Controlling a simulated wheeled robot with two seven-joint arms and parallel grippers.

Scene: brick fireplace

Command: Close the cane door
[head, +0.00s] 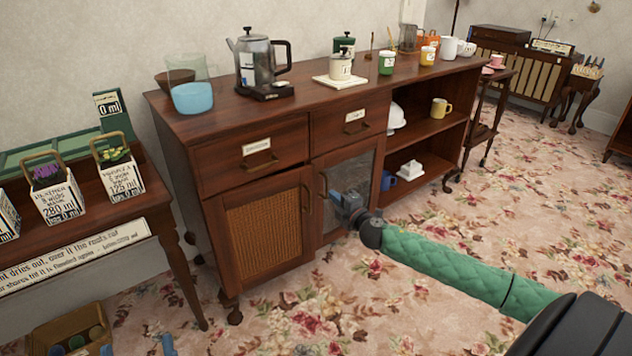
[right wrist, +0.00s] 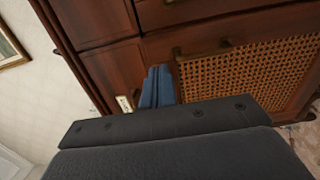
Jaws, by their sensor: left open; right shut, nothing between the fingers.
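The cane door (head: 265,235) is the lower left door of the dark wood sideboard, with a woven panel and a handle (head: 305,198) near its right edge. In the right wrist view the cane door (right wrist: 250,75) is tilted at the upper right. My right gripper (head: 338,198) is shut and empty, in front of the glass door (head: 358,180), just right of the cane door's handle edge. Its fingers show in the wrist view (right wrist: 157,87); contact is unclear. My left gripper (head: 137,347) is open at the bottom left, only its fingertips showing.
A plant table (head: 150,210) stands at the left, with a wooden box (head: 70,330) on the floor below. The carpet (head: 480,240) on the right is clear.

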